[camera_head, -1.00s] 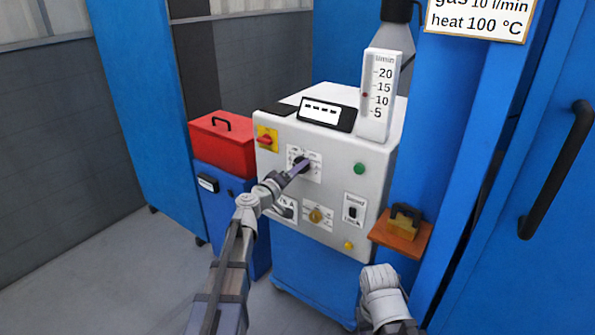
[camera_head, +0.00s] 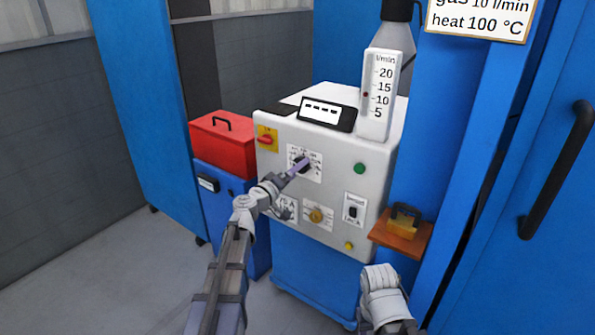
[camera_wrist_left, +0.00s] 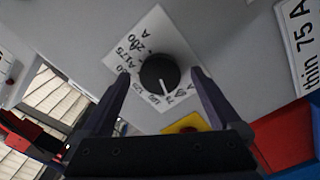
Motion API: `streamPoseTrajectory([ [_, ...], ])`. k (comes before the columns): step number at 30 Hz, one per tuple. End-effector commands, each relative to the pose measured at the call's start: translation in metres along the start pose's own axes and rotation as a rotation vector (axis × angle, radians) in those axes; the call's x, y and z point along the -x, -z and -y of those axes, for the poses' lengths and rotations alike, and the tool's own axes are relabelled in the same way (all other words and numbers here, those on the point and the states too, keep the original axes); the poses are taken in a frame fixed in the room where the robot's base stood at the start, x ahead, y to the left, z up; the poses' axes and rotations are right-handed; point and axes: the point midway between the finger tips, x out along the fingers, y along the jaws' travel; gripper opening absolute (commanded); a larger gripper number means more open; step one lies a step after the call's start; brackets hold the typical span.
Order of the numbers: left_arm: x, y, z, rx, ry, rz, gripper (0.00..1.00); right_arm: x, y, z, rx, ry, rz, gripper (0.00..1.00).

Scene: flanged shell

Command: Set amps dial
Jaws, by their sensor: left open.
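The amps dial (camera_head: 301,161) is a black round knob on a white scale plate, high on the front of the light grey panel. In the left wrist view the dial (camera_wrist_left: 158,72) shows a white pointer line toward the lower part of the picture, near the 75 end of the scale. My left gripper (camera_head: 303,168) is at the dial and partly hides it. In the wrist view its open fingers (camera_wrist_left: 161,78) stand on either side of the knob, with visible gaps. My right arm shows at the bottom of the head view, but its gripper cannot be made out.
Below the dial are a yellow-backed knob (camera_head: 317,216) and a small switch plate (camera_head: 353,209). A red-and-yellow switch (camera_head: 266,139) is at the upper left, a green button (camera_head: 359,168) to the right. A red toolbox (camera_head: 222,146) stands at left.

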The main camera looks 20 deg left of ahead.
Motion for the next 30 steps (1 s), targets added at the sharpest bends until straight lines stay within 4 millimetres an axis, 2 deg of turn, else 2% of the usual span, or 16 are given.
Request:
streamPoseTrajectory([
  [9, 0.052, -0.001, -0.001, 0.000, 0.002, -0.003, 0.97, 0.000, 0.000, 0.000, 0.000, 0.000, 0.000, 0.50],
  [12, 0.064, -0.001, 0.000, 0.000, 0.002, -0.002, 0.97, 0.000, 0.000, 0.000, 0.000, 0.000, 0.000, 0.50],
  [26, 0.067, 0.000, 0.000, 0.000, 0.001, 0.000, 0.97, 0.000, 0.000, 0.000, 0.000, 0.000, 0.000, 0.50],
  [28, 0.067, -0.006, -0.001, -0.007, 0.002, 0.018, 0.97, 0.000, 0.000, 0.000, 0.000, 0.000, 0.000, 0.50],
  [30, 0.066, -0.024, -0.003, -0.029, 0.008, 0.074, 0.97, 0.000, 0.000, 0.000, 0.000, 0.000, 0.000, 0.50],
])
